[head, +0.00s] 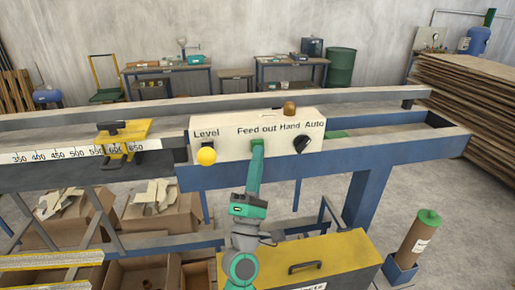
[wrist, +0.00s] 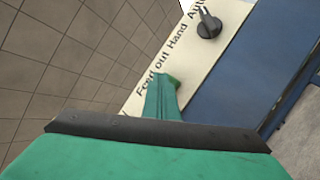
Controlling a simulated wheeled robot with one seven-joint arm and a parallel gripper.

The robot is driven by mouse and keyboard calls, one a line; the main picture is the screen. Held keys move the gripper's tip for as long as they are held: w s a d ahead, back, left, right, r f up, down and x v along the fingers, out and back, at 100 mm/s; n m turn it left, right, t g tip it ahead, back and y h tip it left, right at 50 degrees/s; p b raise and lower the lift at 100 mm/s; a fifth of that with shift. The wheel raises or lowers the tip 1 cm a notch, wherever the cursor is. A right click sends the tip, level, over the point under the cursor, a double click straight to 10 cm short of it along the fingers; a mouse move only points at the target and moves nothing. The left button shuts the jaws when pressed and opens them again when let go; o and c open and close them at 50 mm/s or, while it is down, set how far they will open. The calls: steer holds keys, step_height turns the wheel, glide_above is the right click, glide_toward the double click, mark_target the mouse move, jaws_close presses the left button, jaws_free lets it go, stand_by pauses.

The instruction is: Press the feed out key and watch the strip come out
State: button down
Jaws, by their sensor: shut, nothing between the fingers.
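The cream control panel (head: 225,133) stands on the machine frame, with the label "Feed out" above a green key (head: 257,143). My green gripper (head: 257,150) is shut and empty. Its tips are in front of the key and cover most of it; I cannot tell whether they touch or press it. In the wrist view, the shut fingers (wrist: 160,103) reach the panel beside the "Feed out" lettering, and part of the green key (wrist: 174,80) shows past their tips. I cannot make out a strip coming out in either view.
An orange-brown button (head: 290,109) tops the panel. A yellow carriage (head: 123,140) sits on the ruler rail. A yellow-topped case (head: 305,262) stands below, near my arm.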

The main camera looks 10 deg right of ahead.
steer(key=s, duration=0.6)
stand_by(0.6)
steer(key=s+a+f+m+g+y, duration=0.3)
steer(key=s+f, duration=0.4)
steer(key=f, duration=0.7)
steer(key=s+a+f+m+g+y, duration=0.1)
steer(key=s+a+f+y, duration=0.2)
steer(key=s+f+y, duration=0.7)
steer(key=s+a+f+m+g+h, duration=0.1)
steer(key=s+f+m+g, duration=0.1)
steer(key=s+f+m, duration=0.4)
steer(key=s+a+f+m+g+h, duration=0.2)
steer(key=s+f+m, duration=0.4)
steer(key=s, duration=0.9)
steer(key=shift+a+f+g, duration=0.3)
steer(key=shift+f+g, duration=0.1)
steer(key=shift+f, duration=0.05)
steer(key=shift+s, duration=0.1)
stand_by(1.8)
